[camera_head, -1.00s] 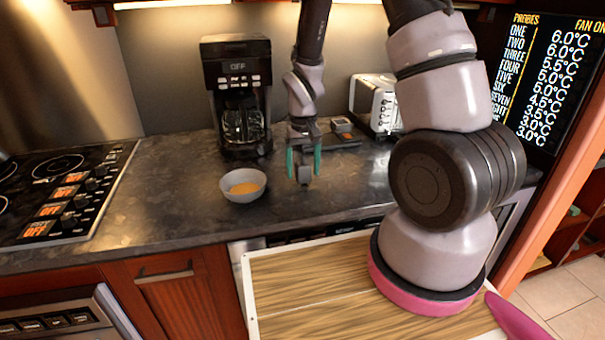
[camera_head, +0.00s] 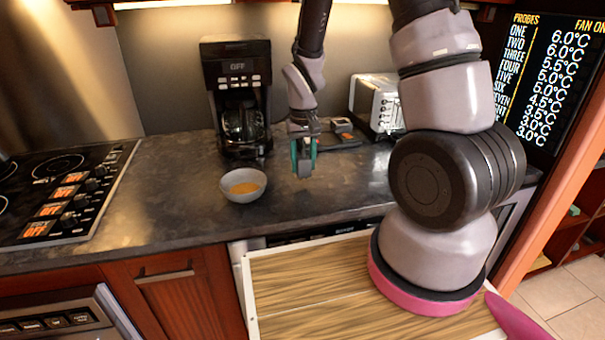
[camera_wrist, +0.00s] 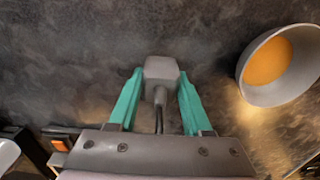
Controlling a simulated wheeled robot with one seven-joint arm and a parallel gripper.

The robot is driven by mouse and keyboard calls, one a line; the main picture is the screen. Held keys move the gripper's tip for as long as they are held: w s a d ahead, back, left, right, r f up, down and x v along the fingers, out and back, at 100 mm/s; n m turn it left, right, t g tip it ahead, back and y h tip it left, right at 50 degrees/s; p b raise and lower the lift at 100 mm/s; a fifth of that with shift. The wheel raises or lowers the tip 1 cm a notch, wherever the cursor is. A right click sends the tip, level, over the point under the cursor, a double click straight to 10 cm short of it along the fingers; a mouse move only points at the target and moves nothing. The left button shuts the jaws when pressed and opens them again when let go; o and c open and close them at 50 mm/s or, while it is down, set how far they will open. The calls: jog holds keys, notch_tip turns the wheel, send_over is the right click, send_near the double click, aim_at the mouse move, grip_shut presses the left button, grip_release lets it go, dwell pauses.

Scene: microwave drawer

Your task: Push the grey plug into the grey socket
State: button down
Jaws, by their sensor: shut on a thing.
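My gripper (camera_head: 303,160), with green fingers, is shut on the grey plug (camera_wrist: 161,70) above the counter, left of the toaster. In the wrist view the plug sits between the fingertips of my gripper (camera_wrist: 159,88), with a dark cable running back from it. A small grey block with an orange part (camera_head: 342,126), which may be the grey socket, stands behind and right of my gripper. An orange-lit part (camera_wrist: 62,138) shows at the lower left of the wrist view. The socket's opening cannot be made out.
A grey bowl with orange contents (camera_head: 243,194) stands left of my gripper. A black coffee maker (camera_head: 238,100) is behind it, and a silver toaster (camera_head: 376,104) is at the back right. The dark counter (camera_head: 170,190) is clear left of the bowl.

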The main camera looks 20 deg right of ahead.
jog(key=shift+r, duration=2.05)
